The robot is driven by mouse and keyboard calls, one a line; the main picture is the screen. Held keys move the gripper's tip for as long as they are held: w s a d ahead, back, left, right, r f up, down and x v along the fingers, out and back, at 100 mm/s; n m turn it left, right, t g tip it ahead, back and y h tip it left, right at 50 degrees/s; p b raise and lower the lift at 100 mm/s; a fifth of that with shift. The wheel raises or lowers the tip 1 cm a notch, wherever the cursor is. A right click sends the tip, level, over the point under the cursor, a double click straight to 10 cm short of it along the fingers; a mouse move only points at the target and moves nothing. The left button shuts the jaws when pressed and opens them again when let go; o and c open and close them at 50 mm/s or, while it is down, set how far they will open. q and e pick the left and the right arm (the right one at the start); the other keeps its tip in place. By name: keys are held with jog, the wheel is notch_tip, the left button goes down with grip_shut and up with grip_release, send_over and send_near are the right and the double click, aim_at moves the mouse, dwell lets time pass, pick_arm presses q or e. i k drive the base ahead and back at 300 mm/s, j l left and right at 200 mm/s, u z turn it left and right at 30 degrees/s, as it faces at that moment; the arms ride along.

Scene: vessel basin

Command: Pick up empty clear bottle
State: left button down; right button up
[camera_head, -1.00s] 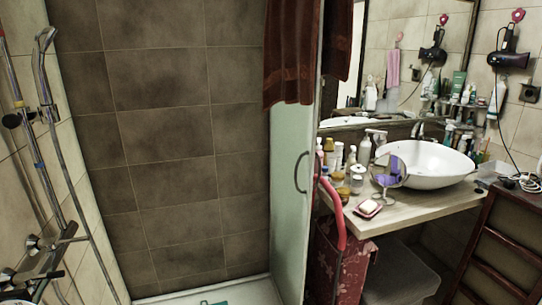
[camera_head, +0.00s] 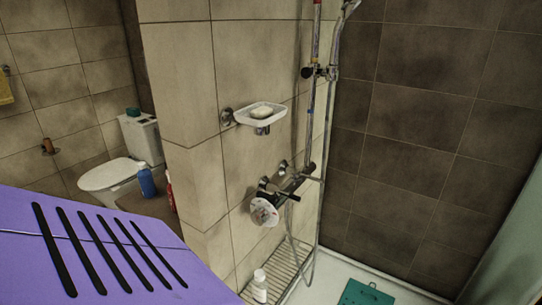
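A small pale bottle (camera_head: 260,287) with a light cap stands upright by the slatted rack at the bottom middle of the head view. It looks whitish or clear, and I cannot tell whether it is empty. A blue bottle (camera_head: 147,181) and a red bottle (camera_head: 170,195) stand on a low surface near the toilet at the left. Neither of my grippers is in view.
A purple slotted surface (camera_head: 90,235) fills the lower left; I cannot tell what it belongs to. A soap dish (camera_head: 262,113) and shower mixer (camera_head: 287,187) jut from the tiled wall. A green mat (camera_head: 366,293) lies on the shower floor. A toilet (camera_head: 112,173) stands behind the wall corner.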

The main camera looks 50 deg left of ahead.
aim_at(260, 283)
jog(key=u, duration=1.7)
